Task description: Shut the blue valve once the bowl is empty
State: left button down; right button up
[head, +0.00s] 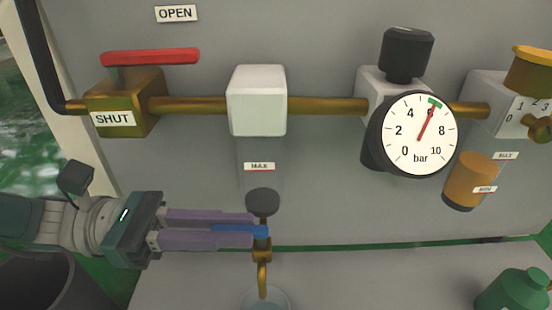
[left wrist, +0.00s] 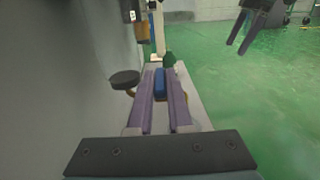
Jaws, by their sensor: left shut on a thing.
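The blue valve's lever (head: 240,230) points left from the brass drain fitting (head: 262,258) under the clear bowl (head: 260,185). My left gripper (head: 252,229) is shut on the lever, which also shows between the fingers in the left wrist view (left wrist: 160,84). The bowl hangs under a white block (head: 257,100) and bears a MAX label; I see no coloured liquid in it. Its dark bottom cap (head: 262,202) is just above the fingertips. The spout's end is over a clear cup (head: 265,299). My right gripper (left wrist: 239,42) appears open and empty at the upper right of the left wrist view.
A red handle (head: 150,57) lies along the brass pipe, near SHUT and OPEN labels. The gauge (head: 418,133) reads about 6 bar. An amber bowl (head: 470,180) hangs at right. A green bottle (head: 518,290) stands lower right. A dark bin (head: 45,285) is lower left.

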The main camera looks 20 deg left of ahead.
pick_arm(q)
jog(key=c, duration=0.9)
grip_release()
jog(key=shift+o, duration=0.3)
jog(key=shift+s, duration=0.15)
jog(key=shift+n+t, duration=0.3)
jog(key=shift+t, duration=0.2)
